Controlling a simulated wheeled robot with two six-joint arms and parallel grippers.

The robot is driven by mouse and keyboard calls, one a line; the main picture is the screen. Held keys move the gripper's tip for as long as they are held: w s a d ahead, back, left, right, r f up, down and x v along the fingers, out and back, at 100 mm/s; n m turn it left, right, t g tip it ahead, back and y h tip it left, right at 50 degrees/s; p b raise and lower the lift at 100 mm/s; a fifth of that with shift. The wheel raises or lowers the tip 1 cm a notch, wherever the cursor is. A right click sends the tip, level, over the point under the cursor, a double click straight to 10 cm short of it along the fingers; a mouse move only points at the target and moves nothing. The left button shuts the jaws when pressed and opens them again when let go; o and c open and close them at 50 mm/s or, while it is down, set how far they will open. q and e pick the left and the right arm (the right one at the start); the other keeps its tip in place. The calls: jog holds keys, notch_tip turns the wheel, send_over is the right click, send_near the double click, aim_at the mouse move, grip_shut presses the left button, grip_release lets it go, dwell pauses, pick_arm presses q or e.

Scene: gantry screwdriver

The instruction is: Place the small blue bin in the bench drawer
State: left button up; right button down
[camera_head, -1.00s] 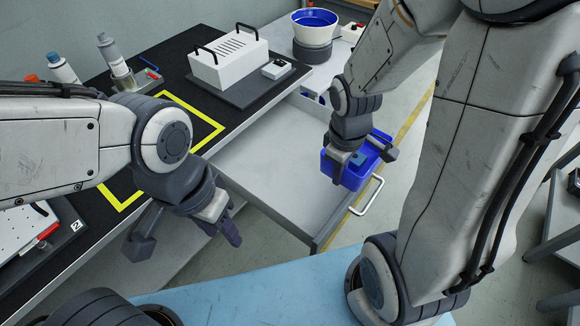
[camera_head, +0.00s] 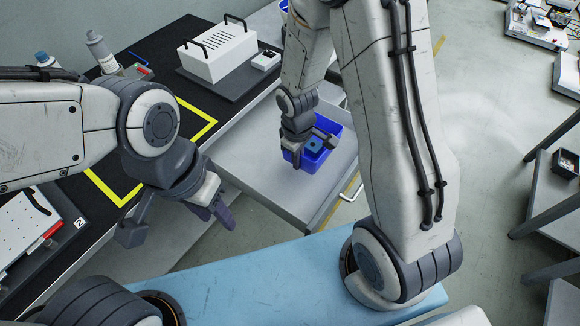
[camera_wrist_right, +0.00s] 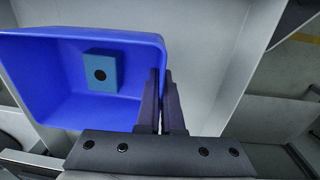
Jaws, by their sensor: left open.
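The small blue bin (camera_head: 334,160) is upright in the head view, within the drawer's outline near its right end. My right gripper (camera_wrist_right: 166,85) is shut on one side wall of the bin, with a finger on each side. The bin (camera_wrist_right: 100,40) fills the left of the right wrist view. A lighter blue block (camera_wrist_right: 102,72) with a dark round spot lies inside it. The bench drawer (camera_head: 245,165) is pulled out, with a pale floor. I cannot tell whether the bin touches that floor. My left gripper (camera_head: 180,228) is open and empty, left of the drawer.
The black bench top (camera_head: 165,85) carries a white box (camera_head: 217,55) with black handles, bottles and a yellow-marked area. The drawer handle (camera_head: 352,188) is at its front. A light blue surface (camera_head: 260,275) lies nearest me. The drawer's left part is clear.

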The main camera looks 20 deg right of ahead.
aim_at(291, 174)
jog(key=shift+w+a+f, duration=0.7)
jog(key=shift+w+f, duration=0.1)
jog(key=shift+w, duration=0.2)
jog(key=shift+f+b, duration=0.65)
jog(key=shift+f, duration=1.25)
jog(key=shift+f, duration=0.2)
jog(key=c, duration=1.1)
grip_release()
